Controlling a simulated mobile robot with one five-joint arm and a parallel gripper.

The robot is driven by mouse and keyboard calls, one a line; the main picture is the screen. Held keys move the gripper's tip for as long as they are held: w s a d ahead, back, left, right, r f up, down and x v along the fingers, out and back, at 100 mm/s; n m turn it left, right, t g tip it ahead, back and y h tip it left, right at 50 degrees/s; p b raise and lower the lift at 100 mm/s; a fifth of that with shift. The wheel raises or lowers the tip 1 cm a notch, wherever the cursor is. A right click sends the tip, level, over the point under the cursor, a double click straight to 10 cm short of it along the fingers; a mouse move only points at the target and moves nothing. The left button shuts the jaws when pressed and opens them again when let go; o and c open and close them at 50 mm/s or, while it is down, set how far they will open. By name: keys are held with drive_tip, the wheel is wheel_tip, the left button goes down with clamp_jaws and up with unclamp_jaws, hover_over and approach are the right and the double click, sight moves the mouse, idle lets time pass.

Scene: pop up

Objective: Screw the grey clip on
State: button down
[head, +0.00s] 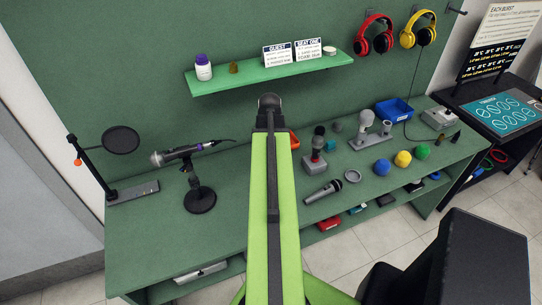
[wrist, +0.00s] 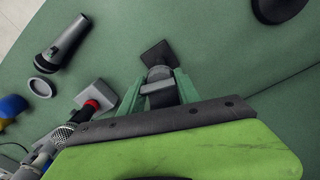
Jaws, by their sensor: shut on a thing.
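My gripper (wrist: 158,90) is shut on a small grey piece (wrist: 158,73), which looks like the grey clip, though the fingers hide part of it. A dark square part (wrist: 156,54) shows just beyond the grey piece; I cannot tell whether the two are joined. In the head view, my green arm hides the fingertips and the held piece. A black microphone stand (head: 201,200) with a round base holds a microphone (head: 173,155) left of my arm. A round black base (wrist: 278,8) also shows at the wrist view's top edge.
A loose microphone (head: 323,192) and grey ring (head: 352,176) lie right of my arm. A grey block (head: 314,164) bears an upright microphone. Coloured balls (head: 402,159), a blue bin (head: 394,110) and a pop-filter stand (head: 133,191) share the green bench. A shelf (head: 270,74) hangs above.

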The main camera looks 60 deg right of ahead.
drive_tip(key=c, duration=1.2)
unclamp_jaws()
drive_tip(key=shift+m, duration=0.9)
drive_tip(key=shift+c, duration=0.2)
drive_tip(key=o, duration=0.5)
drive_tip(key=shift+r, duration=0.1)
drive_tip(key=r+p, duration=1.7)
drive_tip(key=shift+s+a+r, duration=0.1)
drive_tip(key=shift+a, duration=0.25)
